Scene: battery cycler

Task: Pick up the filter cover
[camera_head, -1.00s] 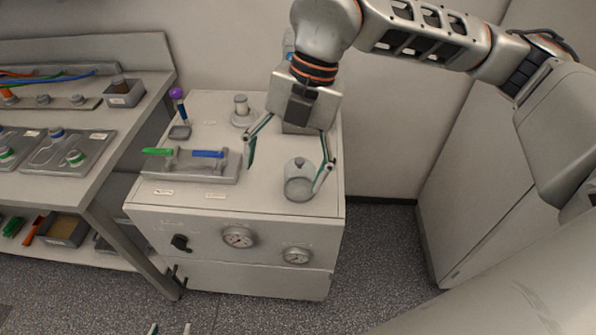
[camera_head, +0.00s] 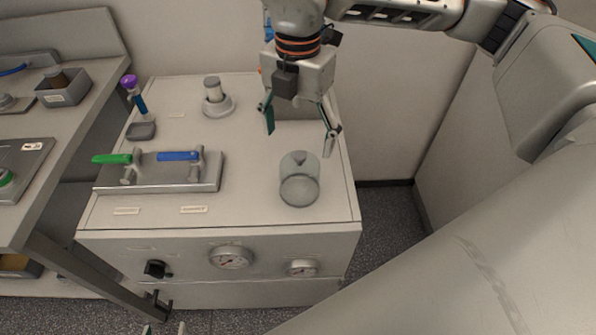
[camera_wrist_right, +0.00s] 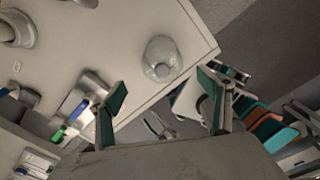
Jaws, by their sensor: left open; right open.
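The filter cover (camera_head: 299,186) is a clear, domed glass piece with a small knob on top. It stands upright on the right front part of the white cabinet top; the right wrist view also shows it (camera_wrist_right: 161,60). My right gripper (camera_head: 300,136) is open and empty, above and behind the cover in the head view, with its fingers apart from it. In the right wrist view its two fingers (camera_wrist_right: 165,88) frame the space below the cover. My left gripper (camera_head: 164,329) shows only its fingertips at the bottom edge, open, with nothing seen between them.
The white cabinet (camera_head: 245,207) also holds a filter on a round base (camera_head: 215,97), a block with green and blue handles (camera_head: 165,172), and a purple-topped tool (camera_head: 134,98). Gauges (camera_head: 230,257) line its front. A workbench (camera_head: 55,150) stands left. The top around the cover is clear.

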